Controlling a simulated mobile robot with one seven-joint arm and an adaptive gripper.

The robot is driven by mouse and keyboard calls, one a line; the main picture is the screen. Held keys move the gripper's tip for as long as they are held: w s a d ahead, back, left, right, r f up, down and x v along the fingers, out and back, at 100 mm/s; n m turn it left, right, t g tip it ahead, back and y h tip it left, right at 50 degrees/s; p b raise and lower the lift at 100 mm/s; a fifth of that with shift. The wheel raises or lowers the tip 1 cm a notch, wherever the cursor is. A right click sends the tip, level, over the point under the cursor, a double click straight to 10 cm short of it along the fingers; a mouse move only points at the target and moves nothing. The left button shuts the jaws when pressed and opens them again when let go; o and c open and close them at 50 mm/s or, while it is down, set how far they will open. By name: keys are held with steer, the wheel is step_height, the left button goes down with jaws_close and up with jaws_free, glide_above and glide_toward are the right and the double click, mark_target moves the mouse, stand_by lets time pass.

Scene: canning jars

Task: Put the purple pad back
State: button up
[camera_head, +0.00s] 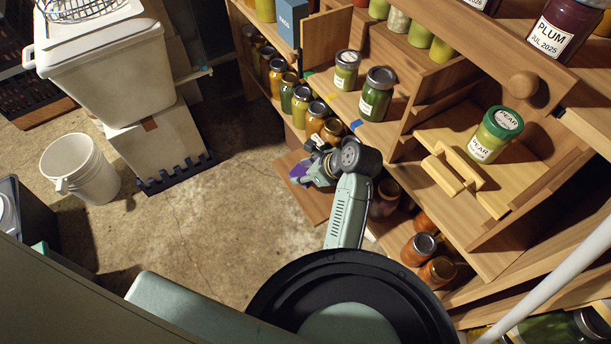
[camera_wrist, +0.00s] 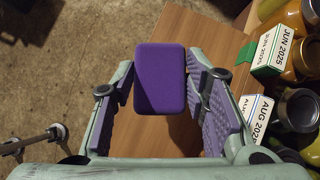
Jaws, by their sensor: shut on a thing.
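The purple pad (camera_wrist: 160,80) is a rounded rectangular block between the fingertips of my gripper (camera_wrist: 160,84) in the wrist view. My gripper is shut on it, one finger at each side. In the head view, my gripper (camera_head: 308,168) is beside the lower shelf, left of the jars, and a bit of purple shows at its tip. The pad is over a brown wooden board (camera_wrist: 205,40); I cannot tell whether it touches the board.
Jars and small labelled boxes (camera_wrist: 272,55) stand close on the right in the wrist view. A green-lidded pear jar (camera_head: 495,135) stands on the shelf near a wooden handle (camera_head: 452,170). A white bucket (camera_head: 78,165) is on the floor at left. The floor between is clear.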

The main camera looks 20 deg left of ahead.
steer(key=shift+w+d+f, duration=0.1)
steer(key=shift+w, duration=0.1)
steer(key=shift+f, duration=1.7)
steer(key=o, duration=1.1)
steer(key=shift+f+p, duration=0.1)
steer(key=shift+p, duration=0.2)
steer(key=v, duration=1.2)
steer(key=shift+b, duration=0.35)
